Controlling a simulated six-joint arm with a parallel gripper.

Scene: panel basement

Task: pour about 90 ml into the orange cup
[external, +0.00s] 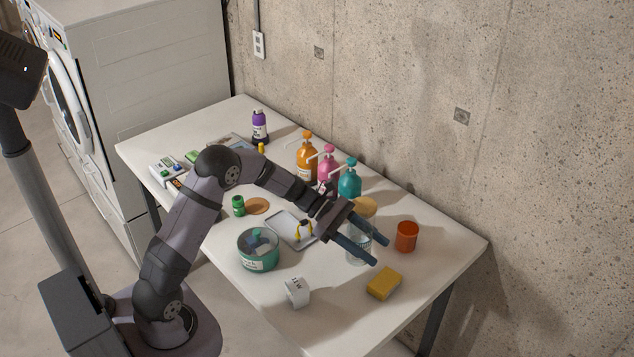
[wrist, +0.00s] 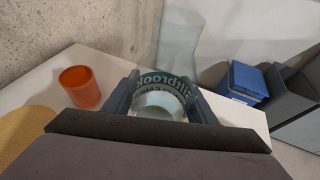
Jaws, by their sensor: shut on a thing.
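The orange cup (external: 406,236) stands upright on the table, to the right of my gripper (external: 367,252). It also shows at the left in the wrist view (wrist: 80,87); its inside is too dark to tell any contents. My gripper is shut on a clear, see-through container (external: 358,249) with dark green lettering. In the wrist view the container (wrist: 160,95) sits between the fingers, with a pale round shape inside its ring of lettering. It looks roughly upright. I cannot tell its liquid level or whether its base touches the table. Cup and container are apart.
A teal tub (external: 258,250) and a shallow tray (external: 285,229) are to the left. Pump bottles (external: 349,180) stand along the wall. A tan disc (external: 366,205) lies behind my gripper.

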